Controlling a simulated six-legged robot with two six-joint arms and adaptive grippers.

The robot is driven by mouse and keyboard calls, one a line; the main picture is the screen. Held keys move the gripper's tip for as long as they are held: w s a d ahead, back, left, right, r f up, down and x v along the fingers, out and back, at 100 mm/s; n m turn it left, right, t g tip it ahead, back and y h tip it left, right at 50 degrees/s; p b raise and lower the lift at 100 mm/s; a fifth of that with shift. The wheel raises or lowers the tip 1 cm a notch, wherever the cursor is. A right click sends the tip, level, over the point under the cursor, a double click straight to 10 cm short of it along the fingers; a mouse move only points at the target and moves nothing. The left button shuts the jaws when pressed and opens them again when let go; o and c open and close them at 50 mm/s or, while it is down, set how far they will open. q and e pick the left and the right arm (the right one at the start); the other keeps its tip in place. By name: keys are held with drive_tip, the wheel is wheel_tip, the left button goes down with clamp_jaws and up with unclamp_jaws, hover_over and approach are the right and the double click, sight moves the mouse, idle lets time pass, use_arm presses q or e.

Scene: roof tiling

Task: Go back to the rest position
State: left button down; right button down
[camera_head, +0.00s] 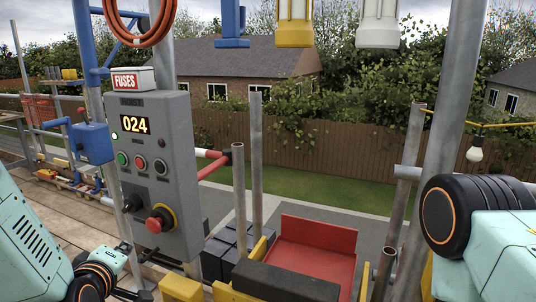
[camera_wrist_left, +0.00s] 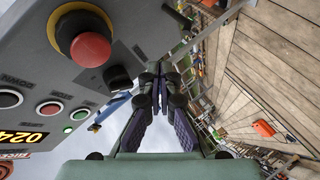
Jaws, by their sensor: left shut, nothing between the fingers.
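My left gripper (camera_wrist_left: 157,72) is shut and empty in the left wrist view, its two dark fingers meeting at the tips. The box also fills the left of the wrist view, with a red stop button (camera_wrist_left: 83,40) beside the fingers; no contact shows. My right arm is at the right edge of the head view; its gripper is out of view.
The box carries a 024 display (camera_head: 136,125), several buttons and a black knob (camera_head: 132,203). A red tray (camera_head: 312,250) stands at the lower middle among scaffold poles (camera_head: 240,195). Wooden planks (camera_wrist_left: 268,60) lie at the right of the wrist view. A fence (camera_head: 300,145) stands behind.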

use_arm(q)
drive_tip(key=s+d+f+m+g+h, duration=0.1)
drive_tip(key=s+d+f+m+g, duration=0.15)
drive_tip(key=f, duration=0.25)
drive_tip(key=s+d+f+m+g, duration=0.1)
drive_tip(key=s+f+m, duration=0.2)
drive_tip(key=f, duration=0.3)
drive_tip(key=s+d+f+m+g+b, duration=0.1)
drive_tip(key=s+f+m+g, duration=0.1)
drive_tip(key=s+f, duration=0.5)
drive_tip(key=s+d+f+m+g+h+b, duration=0.1)
drive_tip(key=s+f+g, duration=0.4)
drive_tip(key=s, duration=0.8)
drive_tip(key=s+d+f+m+g+b, duration=0.2)
drive_tip(key=s+f+m+g, duration=0.1)
drive_tip(key=s+f, duration=0.6)
drive_tip(key=shift+s+m+b, duration=0.4)
drive_tip(key=shift+s+m, duration=0.15)
drive_tip(key=shift+m, duration=0.2)
